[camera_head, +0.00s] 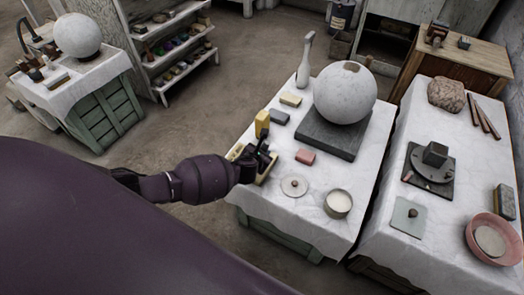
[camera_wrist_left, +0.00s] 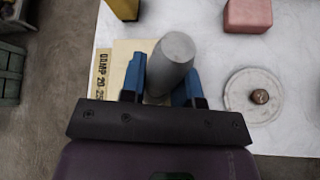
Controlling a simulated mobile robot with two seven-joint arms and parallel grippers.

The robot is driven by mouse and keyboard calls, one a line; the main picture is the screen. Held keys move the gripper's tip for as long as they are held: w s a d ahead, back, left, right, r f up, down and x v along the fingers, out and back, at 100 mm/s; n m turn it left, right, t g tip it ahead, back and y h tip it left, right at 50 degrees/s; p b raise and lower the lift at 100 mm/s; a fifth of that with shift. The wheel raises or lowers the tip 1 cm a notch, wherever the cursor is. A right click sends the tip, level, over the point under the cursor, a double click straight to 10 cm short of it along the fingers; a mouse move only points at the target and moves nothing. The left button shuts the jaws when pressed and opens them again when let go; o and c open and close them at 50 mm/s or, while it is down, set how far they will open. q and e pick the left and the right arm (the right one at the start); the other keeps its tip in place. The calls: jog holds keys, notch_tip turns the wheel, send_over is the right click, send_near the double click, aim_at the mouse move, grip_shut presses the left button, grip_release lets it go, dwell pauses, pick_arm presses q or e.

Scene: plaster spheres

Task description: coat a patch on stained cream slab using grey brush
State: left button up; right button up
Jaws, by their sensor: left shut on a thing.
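My left gripper (camera_head: 258,160) is at the near left edge of the middle table. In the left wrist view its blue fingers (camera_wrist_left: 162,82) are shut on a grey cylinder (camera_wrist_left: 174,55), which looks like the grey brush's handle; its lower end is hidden. Beneath it lies a cream slab (camera_wrist_left: 122,54) beside a strip with printed black lettering (camera_wrist_left: 103,72). The slab (camera_head: 234,152) shows only partly around the gripper in the head view. Whether the brush touches the slab cannot be told. My right gripper is not in view.
A large plaster sphere (camera_head: 345,92) rests on a dark slab (camera_head: 322,136).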

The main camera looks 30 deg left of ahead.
pick_arm(q)
jog(key=shift+s, duration=0.35)
jog(key=shift+f, duration=0.1)
jog(key=shift+w, duration=0.1)
